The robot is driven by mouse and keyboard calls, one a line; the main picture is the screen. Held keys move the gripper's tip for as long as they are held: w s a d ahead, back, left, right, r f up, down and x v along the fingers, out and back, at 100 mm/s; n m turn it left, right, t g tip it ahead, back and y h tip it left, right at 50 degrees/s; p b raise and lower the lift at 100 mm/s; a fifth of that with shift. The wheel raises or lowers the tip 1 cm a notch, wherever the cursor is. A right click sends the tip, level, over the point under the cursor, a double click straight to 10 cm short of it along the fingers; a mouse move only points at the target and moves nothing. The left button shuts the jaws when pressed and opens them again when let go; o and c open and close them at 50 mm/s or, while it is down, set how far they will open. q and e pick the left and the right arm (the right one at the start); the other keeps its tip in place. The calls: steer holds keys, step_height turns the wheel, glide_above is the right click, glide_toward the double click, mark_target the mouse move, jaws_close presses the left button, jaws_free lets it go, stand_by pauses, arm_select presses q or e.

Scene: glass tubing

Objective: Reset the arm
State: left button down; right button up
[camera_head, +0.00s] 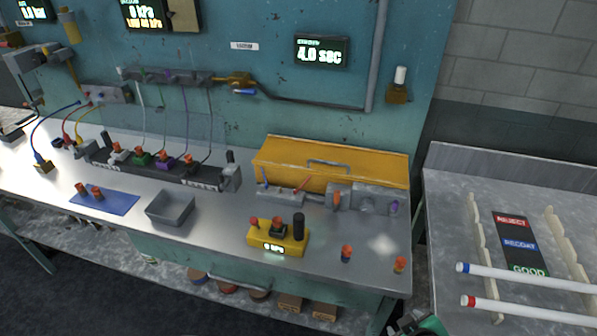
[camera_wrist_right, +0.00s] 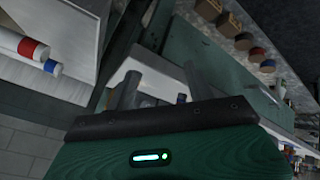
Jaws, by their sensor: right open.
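My right gripper (camera_wrist_right: 160,84) shows in the right wrist view with its two dark fingers spread apart and nothing between them. A green and black part of my right arm shows at the bottom edge of the head view, beside the right end of the steel workbench (camera_head: 215,215). My left gripper is not in the head view. Two white tubes lie across the rack on the right table, one with a blue end (camera_head: 520,277) and one with a red end (camera_head: 525,309). Tube ends with red and blue bands also show at the left of the right wrist view (camera_wrist_right: 25,45).
On the bench stand a yellow box (camera_head: 330,160), a yellow device (camera_head: 278,237), a grey tray (camera_head: 170,207) and a blue mat (camera_head: 105,203). Small orange-topped pieces stand near the front right edge. The right table (camera_head: 450,230) holds a REJECT, RECOAT, GOOD label board (camera_head: 520,243).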

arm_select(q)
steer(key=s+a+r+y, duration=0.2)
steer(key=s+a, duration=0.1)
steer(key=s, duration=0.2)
arm_select(e)
steer(key=s+a+m+g+y, duration=0.1)
steer(key=s+m+g, duration=0.3)
steer(key=s, duration=0.7)
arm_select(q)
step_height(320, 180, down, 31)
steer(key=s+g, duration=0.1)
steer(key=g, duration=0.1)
arm_select(e)
step_height(320, 180, down, 31)
steer(key=g, duration=0.2)
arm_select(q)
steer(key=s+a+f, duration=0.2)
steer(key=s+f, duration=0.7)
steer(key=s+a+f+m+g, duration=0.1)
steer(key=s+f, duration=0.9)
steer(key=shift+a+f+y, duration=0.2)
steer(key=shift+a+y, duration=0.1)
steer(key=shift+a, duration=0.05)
arm_select(e)
steer(key=s+d+f+g, duration=0.1)
steer(key=s+d+f, duration=0.2)
steer(key=s+f, duration=1.6)
steer(key=shift+s+f, duration=0.35)
steer(key=shift+s, duration=0.15)
